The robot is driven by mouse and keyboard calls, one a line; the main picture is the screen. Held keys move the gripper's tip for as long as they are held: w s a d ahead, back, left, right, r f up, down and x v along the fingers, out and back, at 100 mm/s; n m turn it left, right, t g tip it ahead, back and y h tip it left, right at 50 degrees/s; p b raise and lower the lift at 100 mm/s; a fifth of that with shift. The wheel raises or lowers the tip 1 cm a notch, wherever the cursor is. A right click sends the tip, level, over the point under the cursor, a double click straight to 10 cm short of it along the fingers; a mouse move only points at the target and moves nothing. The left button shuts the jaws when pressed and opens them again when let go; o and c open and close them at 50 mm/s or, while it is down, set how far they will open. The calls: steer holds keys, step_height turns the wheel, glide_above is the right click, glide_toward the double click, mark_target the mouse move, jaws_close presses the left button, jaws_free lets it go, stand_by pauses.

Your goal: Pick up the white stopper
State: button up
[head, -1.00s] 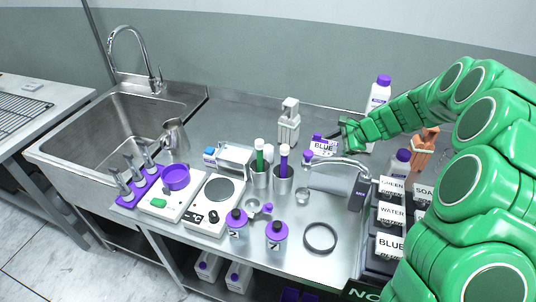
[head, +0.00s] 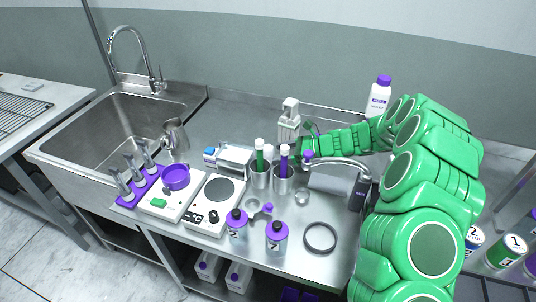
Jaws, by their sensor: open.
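Two steel cups hold a green stick (head: 260,160) and a purple stick (head: 284,165), each with a white top; the white top (head: 259,143) on the green one and the white top (head: 284,149) on the purple one are both visible. I cannot tell which white piece is the stopper; no separate one shows clearly. My gripper (head: 303,148) is open and seems empty. It is low behind and right of the purple stick, in front of the grey pump bottle, with its fingertips partly hidden.
A bent metal faucet-like arm (head: 340,163) stands just right of my gripper. A pump bottle (head: 289,120) is close behind it. A hot plate (head: 218,194), purple-lidded jars (head: 277,235) and a black ring (head: 320,238) crowd the front. The counter behind the sink side is clear.

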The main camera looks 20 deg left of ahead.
mark_target(269, 154)
steer(key=shift+x, duration=2.55)
steer(key=shift+w+r, duration=0.1)
steer(key=shift+r, duration=0.1)
steer(key=c, duration=1.1)
steer(key=shift+o, duration=0.2)
steer(key=shift+r, duration=0.1)
